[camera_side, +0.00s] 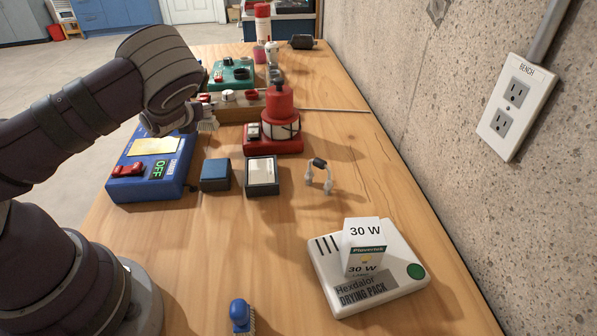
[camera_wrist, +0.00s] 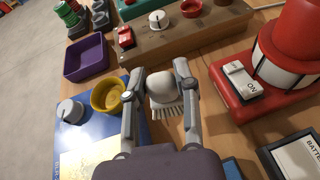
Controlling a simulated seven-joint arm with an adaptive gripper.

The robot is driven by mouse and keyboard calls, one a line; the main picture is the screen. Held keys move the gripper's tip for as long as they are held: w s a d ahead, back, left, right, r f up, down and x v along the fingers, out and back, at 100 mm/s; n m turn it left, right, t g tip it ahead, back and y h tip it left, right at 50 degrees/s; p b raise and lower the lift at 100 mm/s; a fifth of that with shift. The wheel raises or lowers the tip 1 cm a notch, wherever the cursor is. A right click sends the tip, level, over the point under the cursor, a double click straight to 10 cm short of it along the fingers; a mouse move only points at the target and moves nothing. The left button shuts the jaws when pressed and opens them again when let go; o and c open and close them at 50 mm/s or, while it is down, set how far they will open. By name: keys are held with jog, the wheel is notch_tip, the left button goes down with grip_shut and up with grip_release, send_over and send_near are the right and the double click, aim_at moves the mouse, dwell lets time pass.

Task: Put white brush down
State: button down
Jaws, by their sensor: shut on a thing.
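The white brush (camera_wrist: 163,88) has a rounded white top and pale bristles pointing down. My gripper (camera_wrist: 158,76) is shut on it, one finger on each side, in the wrist view. In the side view my gripper (camera_side: 195,112) is partly behind my arm, and the brush's bristles (camera_side: 207,126) show just below it, near the long wooden block. I cannot tell whether the bristles touch the table.
The wooden block (camera_wrist: 185,33) with a red switch and knobs lies just beyond. The red lamp base (camera_wrist: 243,92) is to the right. The blue charger (camera_side: 140,180) and a yellow bowl (camera_wrist: 106,96) are left. Bare table (camera_side: 220,250) lies in front.

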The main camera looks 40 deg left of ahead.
aim_at(215, 118)
jog(key=r+m+h, duration=0.1)
jog(key=w+r+m+t+h, duration=0.1)
jog(key=r, duration=0.1)
jog(key=shift+w+r, duration=0.1)
jog(key=shift+w, duration=0.05)
jog(key=shift+w+d+r, duration=0.15)
jog(key=shift+r, duration=0.1)
jog(key=shift+d+f+h, duration=0.1)
jog(key=shift+h, duration=0.2)
notch_tip(215, 118, down, 10)
jog(key=shift+r, duration=0.25)
jog(key=shift+f, duration=0.1)
jog(key=c, duration=0.8)
grip_release()
